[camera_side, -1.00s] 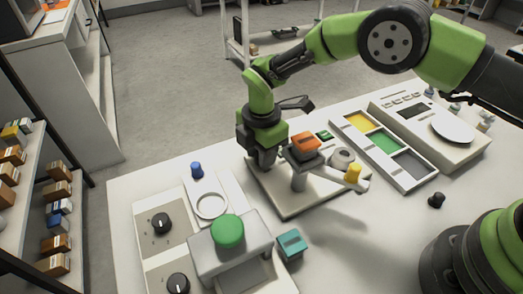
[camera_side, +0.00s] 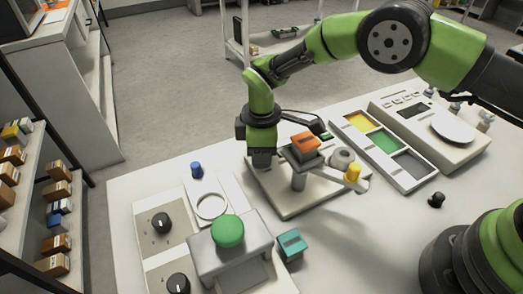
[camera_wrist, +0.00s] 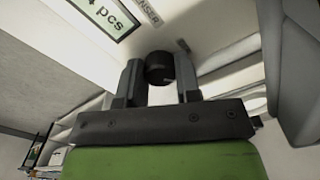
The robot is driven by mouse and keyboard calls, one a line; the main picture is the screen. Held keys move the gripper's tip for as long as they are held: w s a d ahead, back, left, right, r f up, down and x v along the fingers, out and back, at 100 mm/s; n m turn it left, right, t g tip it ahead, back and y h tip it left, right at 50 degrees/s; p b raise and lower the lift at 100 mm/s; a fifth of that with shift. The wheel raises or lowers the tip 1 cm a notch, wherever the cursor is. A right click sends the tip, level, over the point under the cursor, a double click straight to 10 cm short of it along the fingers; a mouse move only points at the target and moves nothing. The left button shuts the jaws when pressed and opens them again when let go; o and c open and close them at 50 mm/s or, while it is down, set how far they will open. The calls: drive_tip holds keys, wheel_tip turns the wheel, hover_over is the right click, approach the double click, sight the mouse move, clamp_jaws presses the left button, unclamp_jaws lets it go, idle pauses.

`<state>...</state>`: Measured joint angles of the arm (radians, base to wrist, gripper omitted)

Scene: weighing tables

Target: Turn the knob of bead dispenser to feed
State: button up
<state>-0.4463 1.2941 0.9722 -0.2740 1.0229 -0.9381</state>
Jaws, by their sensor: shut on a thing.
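The bead dispenser shows in the wrist view as a white panel (camera_wrist: 205,22) with a green display reading "pcs", its figure partly cut off, and a partial label. Its round black knob (camera_wrist: 159,67) sits between the two fingers of my gripper (camera_wrist: 160,80), which are shut on it from both sides. I cannot tell the knob's angle.
An orange block (camera_side: 304,143) on a post stands close to my gripper's right, with a yellow peg (camera_side: 352,172) beyond it. Black knobs (camera_side: 161,222) and a green dome (camera_side: 228,231) are at front left. A coloured tray (camera_side: 398,183) and a scale (camera_side: 453,127) are right.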

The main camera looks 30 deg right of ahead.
idle(0.5)
drive_tip(key=o, duration=0.9)
drive_tip(key=shift+o, duration=0.2)
drive_tip(key=shift+r, duration=0.1)
wheel_tip(320, 180, up, 10)
